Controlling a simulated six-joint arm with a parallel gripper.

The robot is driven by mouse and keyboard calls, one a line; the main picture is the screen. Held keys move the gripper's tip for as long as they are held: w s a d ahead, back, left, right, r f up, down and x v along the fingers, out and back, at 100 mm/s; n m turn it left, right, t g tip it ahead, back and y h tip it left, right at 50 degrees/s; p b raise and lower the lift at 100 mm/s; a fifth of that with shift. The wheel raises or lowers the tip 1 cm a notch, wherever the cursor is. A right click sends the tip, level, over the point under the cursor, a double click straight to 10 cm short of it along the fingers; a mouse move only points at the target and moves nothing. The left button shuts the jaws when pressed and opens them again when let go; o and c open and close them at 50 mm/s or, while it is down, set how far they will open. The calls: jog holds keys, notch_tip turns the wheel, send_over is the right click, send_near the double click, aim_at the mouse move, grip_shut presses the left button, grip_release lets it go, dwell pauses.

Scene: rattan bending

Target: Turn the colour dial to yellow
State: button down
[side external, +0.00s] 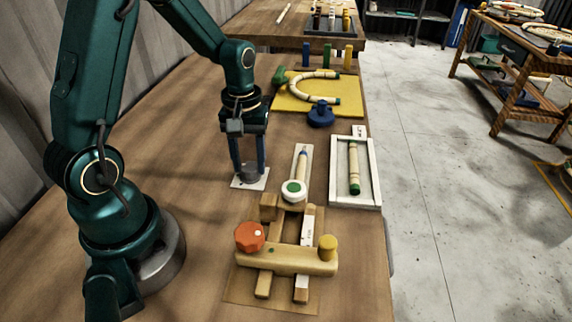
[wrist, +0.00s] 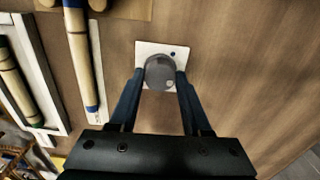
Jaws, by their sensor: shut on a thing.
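The colour dial is a round grey knob (wrist: 160,73) on a square white plate (wrist: 146,50). A blue dot shows on the plate beyond the knob in the wrist view; no yellow mark is visible. In the side view the knob (side external: 251,176) sits low between my fingers, on the plate (side external: 237,183) on the table. My gripper (wrist: 160,78) is shut on the knob, one finger on each side, pointing down. The fingers and knob hide part of the plate, and I cannot tell which colour the dial points to.
A strip with a light rod (side external: 301,165) and a white tray (side external: 336,195) lie right of the dial. A wooden clamp jig (side external: 285,261) with an orange knob (side external: 249,236) stands nearer the camera. A yellow board (side external: 290,98) lies farther back.

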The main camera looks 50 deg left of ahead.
aim_at(249, 166)
jog(key=m, duration=0.4)
jog(key=shift+m, duration=0.3)
jog(key=m, duration=0.4)
jog(key=shift+m, duration=0.3)
jog(key=shift+c, duration=1.8)
grip_release()
jog(key=shift+r, duration=0.1)
jog(key=shift+r, duration=2.5)
